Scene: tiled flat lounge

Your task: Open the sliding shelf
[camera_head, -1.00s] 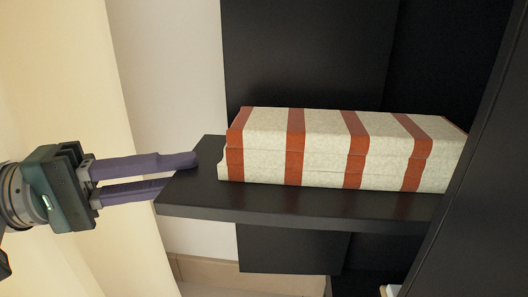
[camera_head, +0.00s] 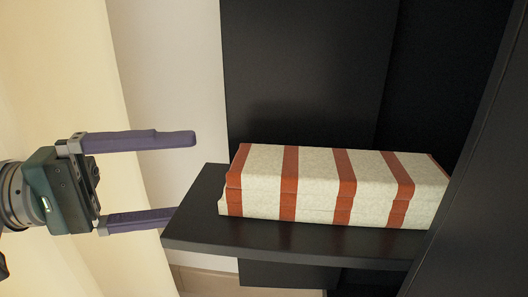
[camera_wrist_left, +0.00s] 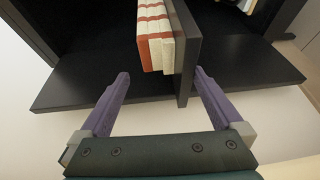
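The sliding shelf (camera_head: 310,238) is a dark board carrying cream books with red-brown stripes (camera_head: 320,185). My left gripper (camera_head: 183,178) is open at the left end of the shelf. In the head view, its upper finger is above the board and apart from it, and its lower finger ends by the board's left edge. In the left wrist view, the shelf board (camera_wrist_left: 185,55) stands upright between the fingers of my left gripper (camera_wrist_left: 161,76), much closer to the right finger; contact cannot be told. My right gripper is not in view.
A black cabinet panel (camera_head: 305,65) rises behind the books, and another dark panel (camera_head: 480,190) borders the right. A dark cabinet board (camera_wrist_left: 75,92) spans the left wrist view. Cream curtain or wall lies left; the space around my left gripper is clear.

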